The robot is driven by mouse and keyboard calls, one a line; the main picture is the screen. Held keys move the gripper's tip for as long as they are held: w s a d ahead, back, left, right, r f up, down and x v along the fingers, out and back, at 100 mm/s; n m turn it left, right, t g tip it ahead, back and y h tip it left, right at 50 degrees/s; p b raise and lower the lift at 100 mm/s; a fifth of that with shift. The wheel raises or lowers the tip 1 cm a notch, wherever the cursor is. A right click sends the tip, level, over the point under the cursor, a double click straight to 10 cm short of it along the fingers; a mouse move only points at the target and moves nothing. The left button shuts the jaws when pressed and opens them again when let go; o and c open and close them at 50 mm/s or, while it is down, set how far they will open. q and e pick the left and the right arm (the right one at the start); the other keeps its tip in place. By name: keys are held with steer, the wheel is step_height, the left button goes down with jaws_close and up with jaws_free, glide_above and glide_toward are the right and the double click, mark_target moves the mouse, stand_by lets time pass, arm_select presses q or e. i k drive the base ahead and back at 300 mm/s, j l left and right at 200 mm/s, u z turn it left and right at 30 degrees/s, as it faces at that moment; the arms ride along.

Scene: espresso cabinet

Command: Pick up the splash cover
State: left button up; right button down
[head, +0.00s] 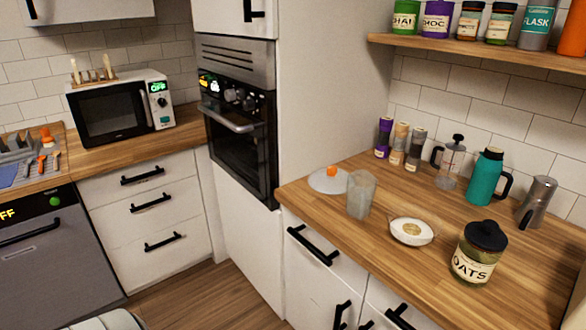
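A round, pale, translucent cover with an orange knob, which looks like the splash cover (318,183), lies on the wooden counter (375,262) at the right of the head view, near the tall oven cabinet. A frosted clear container (361,195) stands just right of it and is close to its right edge. Neither of my grippers is in view.
A small white dish (402,235) and an oats jar (478,252) stand nearer the counter's front. Spice grinders (399,143), a glass press (451,164), a teal flask (487,178) and a moka pot (537,203) stand behind. A shelf (480,52) overhangs the back.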

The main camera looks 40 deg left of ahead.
mark_target(319, 181)
steer(key=u, duration=1.1)
